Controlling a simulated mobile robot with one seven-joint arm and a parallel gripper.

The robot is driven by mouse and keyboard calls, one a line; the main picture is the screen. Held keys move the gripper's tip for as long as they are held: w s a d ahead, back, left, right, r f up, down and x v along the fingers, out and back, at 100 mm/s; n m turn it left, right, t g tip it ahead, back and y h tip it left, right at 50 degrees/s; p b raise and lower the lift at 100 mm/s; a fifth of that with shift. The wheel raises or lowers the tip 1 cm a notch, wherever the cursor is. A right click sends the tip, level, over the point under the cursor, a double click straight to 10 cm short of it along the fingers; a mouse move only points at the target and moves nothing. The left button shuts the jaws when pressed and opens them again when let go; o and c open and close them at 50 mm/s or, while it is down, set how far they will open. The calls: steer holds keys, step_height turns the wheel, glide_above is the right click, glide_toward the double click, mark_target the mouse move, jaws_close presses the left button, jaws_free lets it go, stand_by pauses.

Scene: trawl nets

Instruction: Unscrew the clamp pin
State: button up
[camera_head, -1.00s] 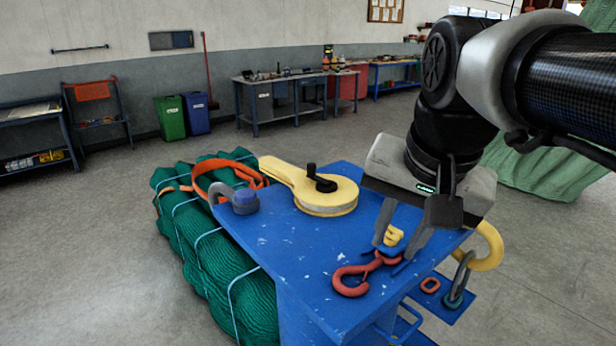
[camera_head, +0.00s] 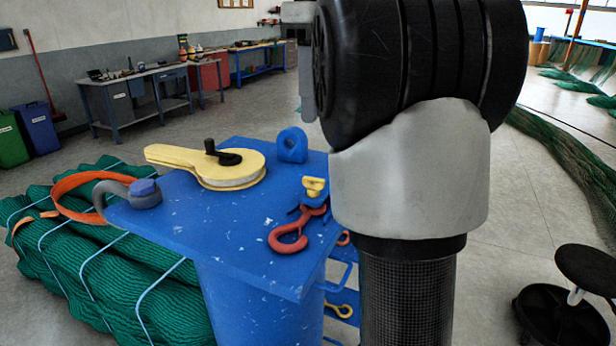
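A yellow snatch block (camera_head: 232,168) lies flat on the blue table top (camera_head: 215,240). A black cranked pin handle (camera_head: 222,153) stands up at its middle; I cannot tell for sure that this is the clamp pin. My gripper (camera_head: 307,100) is at the top centre, right of the handle and apparently raised above the table. It is seen edge-on and partly hidden by my arm, so its opening cannot be judged. Nothing shows held in it.
A red hook (camera_head: 287,240) with a yellow swivel (camera_head: 314,187), a blue lug (camera_head: 292,146) and a grey shackle (camera_head: 118,188) are on the table. Green netting (camera_head: 110,270) lies at left. A black stool (camera_head: 570,300) stands at right. My arm hides the table's right side.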

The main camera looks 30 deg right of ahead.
mark_target(314, 179)
step_height(314, 179, down, 13)
steer(key=b, duration=0.3)
steer(key=shift+f+b, duration=0.15)
steer(key=shift+b, duration=0.25)
jaws_close()
